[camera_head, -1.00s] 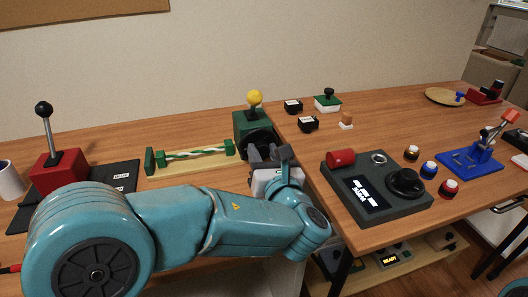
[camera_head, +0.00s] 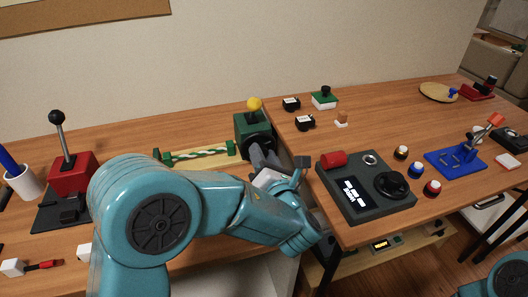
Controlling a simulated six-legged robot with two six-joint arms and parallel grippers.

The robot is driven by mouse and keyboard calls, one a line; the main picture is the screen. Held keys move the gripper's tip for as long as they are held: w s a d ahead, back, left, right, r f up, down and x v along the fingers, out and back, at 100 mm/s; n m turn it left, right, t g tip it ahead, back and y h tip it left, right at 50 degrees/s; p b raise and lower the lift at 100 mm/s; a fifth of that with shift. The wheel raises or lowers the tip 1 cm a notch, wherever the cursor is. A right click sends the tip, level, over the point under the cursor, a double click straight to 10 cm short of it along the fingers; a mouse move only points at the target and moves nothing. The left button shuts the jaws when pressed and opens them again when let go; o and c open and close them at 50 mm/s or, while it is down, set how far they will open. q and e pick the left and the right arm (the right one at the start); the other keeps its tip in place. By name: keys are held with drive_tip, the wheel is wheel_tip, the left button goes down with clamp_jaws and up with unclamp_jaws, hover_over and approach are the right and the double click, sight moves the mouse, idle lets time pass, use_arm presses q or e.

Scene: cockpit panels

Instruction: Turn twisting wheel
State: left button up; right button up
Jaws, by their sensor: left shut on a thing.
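A dark green box (camera_head: 243,126) with a yellow ball knob (camera_head: 254,104) on top stands at the right end of the left table. A black round wheel (camera_head: 262,141) is on its front, partly hidden by my gripper. My left gripper (camera_head: 262,156) reaches it from the front, its grey fingers at the lower part of the wheel. The jaws are shut on the wheel, though the exact contact is hard to see. My right gripper is out of view; only a piece of my right arm shows at the lower right corner.
A green-and-white twisted rod (camera_head: 200,154) lies on a wooden base left of the box. A red lever box (camera_head: 72,174) stands farther left. A grey console (camera_head: 340,199) with a black knob is on the right table. Small black blocks (camera_head: 291,104) lie behind.

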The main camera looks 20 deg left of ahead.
use_arm(q)
drive_tip(key=shift+f, duration=0.15)
drive_tip(key=o, duration=0.8)
drive_tip(key=shift+o, duration=1.3)
